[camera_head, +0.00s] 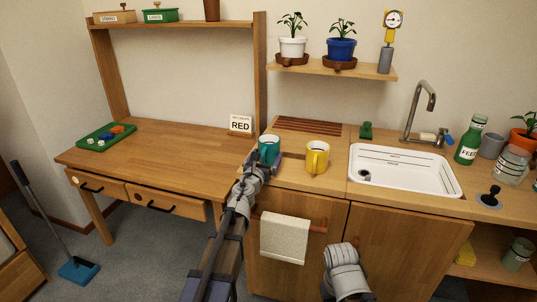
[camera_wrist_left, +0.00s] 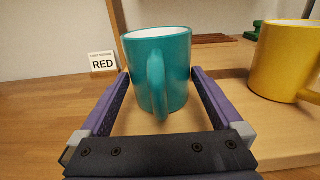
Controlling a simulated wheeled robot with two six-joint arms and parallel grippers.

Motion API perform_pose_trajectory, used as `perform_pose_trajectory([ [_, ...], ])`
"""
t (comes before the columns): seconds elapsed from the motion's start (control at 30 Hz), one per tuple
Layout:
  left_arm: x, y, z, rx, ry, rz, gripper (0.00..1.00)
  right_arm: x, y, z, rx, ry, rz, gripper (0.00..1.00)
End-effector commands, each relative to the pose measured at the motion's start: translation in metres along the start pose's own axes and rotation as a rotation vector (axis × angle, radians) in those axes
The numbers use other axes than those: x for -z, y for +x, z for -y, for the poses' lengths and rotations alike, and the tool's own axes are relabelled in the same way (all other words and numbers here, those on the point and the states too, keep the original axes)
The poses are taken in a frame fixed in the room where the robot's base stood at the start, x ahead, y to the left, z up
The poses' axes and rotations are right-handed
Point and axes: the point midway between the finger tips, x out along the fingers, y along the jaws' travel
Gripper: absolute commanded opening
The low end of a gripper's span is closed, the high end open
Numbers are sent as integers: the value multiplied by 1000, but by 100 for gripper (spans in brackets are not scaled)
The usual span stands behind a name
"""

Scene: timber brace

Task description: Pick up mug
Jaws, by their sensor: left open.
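A teal mug (camera_head: 268,149) stands upright near the left end of the counter, beside the desk. In the left wrist view the teal mug (camera_wrist_left: 158,68) stands between the two fingers, its handle facing the camera. A yellow mug (camera_head: 317,157) stands to its right; it also shows at the right edge of the left wrist view (camera_wrist_left: 285,65). My left gripper (camera_head: 267,163) is open around the teal mug, with a visible gap on each side. In the left wrist view the fingers of the left gripper (camera_wrist_left: 158,98) are spread. My right gripper is not visible; only my right arm shows at the bottom.
A sign reading RED (camera_head: 240,124) stands behind and left of the teal mug. A slatted wooden rack (camera_head: 310,126) lies behind the mugs. The white sink (camera_head: 405,172) is to the right. A towel (camera_head: 284,238) hangs on the cabinet front. The desk top (camera_head: 170,146) is mostly clear.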

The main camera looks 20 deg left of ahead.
Motion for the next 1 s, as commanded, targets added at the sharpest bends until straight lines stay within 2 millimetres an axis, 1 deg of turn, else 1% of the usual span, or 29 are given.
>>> perform_pose_trajectory([
  [0.17, 0, 0, 0, 0, 0, 0, 100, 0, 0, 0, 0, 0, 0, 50],
  [0.2, 0, 0, 0, 0, 0, 0, 98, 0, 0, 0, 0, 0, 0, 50],
  [0.9, 0, 0, 0, 0, 0, 0, 19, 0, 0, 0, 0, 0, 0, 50],
  [1.0, 0, 0, 0, 0, 0, 0, 19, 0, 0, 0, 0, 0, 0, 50],
])
